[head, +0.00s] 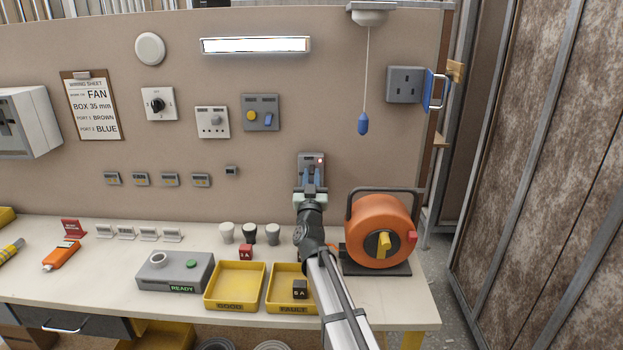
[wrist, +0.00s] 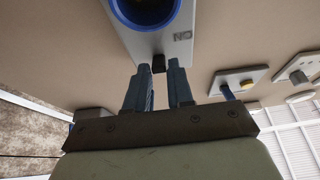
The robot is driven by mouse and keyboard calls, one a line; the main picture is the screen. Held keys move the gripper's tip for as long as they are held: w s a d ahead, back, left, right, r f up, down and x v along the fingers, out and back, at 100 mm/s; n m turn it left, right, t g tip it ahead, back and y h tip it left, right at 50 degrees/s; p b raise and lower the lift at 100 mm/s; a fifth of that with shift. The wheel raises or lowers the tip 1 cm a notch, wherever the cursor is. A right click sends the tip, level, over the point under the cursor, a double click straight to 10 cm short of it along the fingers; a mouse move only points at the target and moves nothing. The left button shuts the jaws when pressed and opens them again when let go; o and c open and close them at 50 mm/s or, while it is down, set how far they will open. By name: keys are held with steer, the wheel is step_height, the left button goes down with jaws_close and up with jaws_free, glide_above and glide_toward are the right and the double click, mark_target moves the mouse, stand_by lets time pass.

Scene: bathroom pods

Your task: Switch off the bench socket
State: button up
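In the wrist view the socket plate (wrist: 178,55) shows a blue round outlet, the letters ON and a small black switch (wrist: 158,63). My gripper (head: 312,176) is in front of the socket and hides its lower part. In the wrist view my gripper (wrist: 158,70) has its fingers apart, with the black switch showing between the tips. I cannot tell whether a finger touches it.
An orange cable reel (head: 378,232) stands close to the right of my arm. Yellow trays (head: 236,303) and a grey box (head: 175,275) sit on the bench to the left. A blue pull-cord handle (head: 363,124) hangs above right.

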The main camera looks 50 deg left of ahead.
jaws_close()
steer(key=shift+d+r+g+h, duration=0.1)
steer(key=shift+r+g+h, duration=0.2)
steer(key=shift+g+h, duration=0.2)
stand_by(0.4)
steer(key=shift+o, duration=2.1)
jaws_free()
steer(key=v, duration=1.3)
steer(key=shift+s+d+f, duration=0.15)
steer(key=shift+s+d, duration=0.1)
steer(key=shift+s, duration=0.05)
